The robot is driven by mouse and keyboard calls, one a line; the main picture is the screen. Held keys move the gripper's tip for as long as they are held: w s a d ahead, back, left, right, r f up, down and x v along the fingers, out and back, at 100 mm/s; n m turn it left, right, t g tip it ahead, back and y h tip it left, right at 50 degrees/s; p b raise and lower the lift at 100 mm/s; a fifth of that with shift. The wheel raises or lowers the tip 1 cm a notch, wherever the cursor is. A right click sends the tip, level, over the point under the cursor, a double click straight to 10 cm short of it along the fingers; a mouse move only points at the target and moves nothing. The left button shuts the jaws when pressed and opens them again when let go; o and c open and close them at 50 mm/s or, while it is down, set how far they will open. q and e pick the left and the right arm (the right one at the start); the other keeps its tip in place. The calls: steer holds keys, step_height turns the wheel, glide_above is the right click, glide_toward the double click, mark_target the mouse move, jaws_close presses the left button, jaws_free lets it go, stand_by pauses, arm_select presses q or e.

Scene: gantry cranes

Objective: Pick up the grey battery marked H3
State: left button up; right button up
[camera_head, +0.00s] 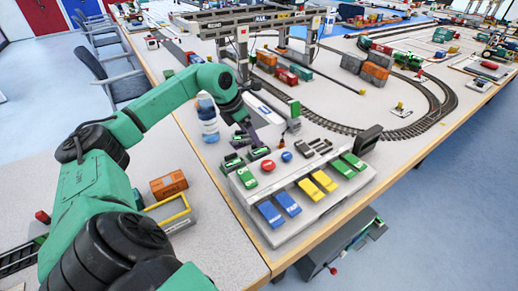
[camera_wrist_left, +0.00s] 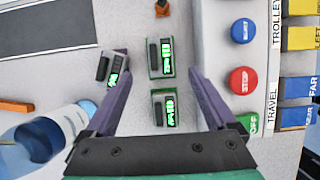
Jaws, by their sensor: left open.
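My left gripper (camera_wrist_left: 158,85) is open above the tabletop, its two purple fingers apart. Three small batteries with green displays lie below it in the left wrist view. One has a grey case (camera_wrist_left: 112,66), lies tilted, and is next to the left finger. Two have green cases, an upper one (camera_wrist_left: 160,58) and a lower one (camera_wrist_left: 164,108), between the fingers in the picture. I cannot read the H3 mark on any of them. In the head view, the batteries show beside the control panel, including a green one (camera_head: 259,152). My right gripper is not in view.
The control panel (camera_head: 300,213) has red and blue buttons and coloured switches, close to the right finger. A water bottle (camera_head: 208,120) stands left of the batteries. An orange box (camera_head: 169,184) lies nearer me. The gantry crane (camera_head: 243,45) stands behind.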

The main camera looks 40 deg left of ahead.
mark_target(257, 150)
arm_select(q)
steer(key=x, duration=0.3)
steer(key=p+x, duration=0.1)
steer(key=x, duration=0.2)
steer(key=shift+w+d+f, duration=0.25)
steer(key=shift+f, duration=0.1)
steer(key=shift+w+a+f, duration=0.1)
steer(key=shift+w+f, duration=0.05)
steer(key=shift+f, duration=0.1)
steer(key=c, duration=1.2)
jaws_close()
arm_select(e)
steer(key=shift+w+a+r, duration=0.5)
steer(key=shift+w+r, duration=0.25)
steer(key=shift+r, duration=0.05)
